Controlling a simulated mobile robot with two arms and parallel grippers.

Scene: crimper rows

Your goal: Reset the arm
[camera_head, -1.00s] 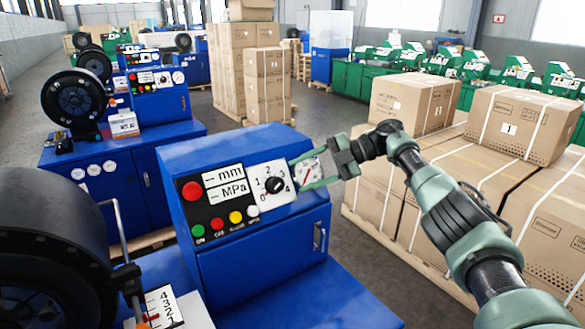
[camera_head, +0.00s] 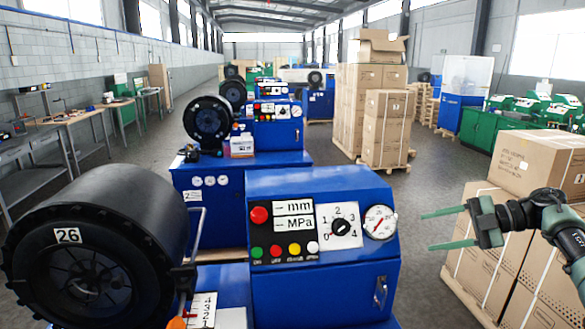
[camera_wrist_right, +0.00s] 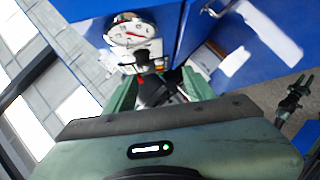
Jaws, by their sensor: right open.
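My right gripper (camera_head: 428,230) is at the right of the head view, its two green fingers apart and pointing left, with nothing between them. It is in the air to the right of the blue crimper's control box (camera_head: 330,290) and appears clear of it. The sloped panel carries a red button (camera_head: 259,214), a dial (camera_head: 341,227) and a pressure gauge (camera_head: 380,222). The right wrist view shows the open fingers (camera_wrist_right: 160,90) at the middle and a gauge (camera_wrist_right: 132,30) beyond them. My left gripper does not show in the head view.
A large black crimper head (camera_head: 120,215) marked 26 stands at the left. Strapped cartons (camera_head: 495,265) are stacked close by my right arm. More blue crimpers (camera_head: 278,130) recede behind. Workbenches (camera_head: 75,118) line the left wall.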

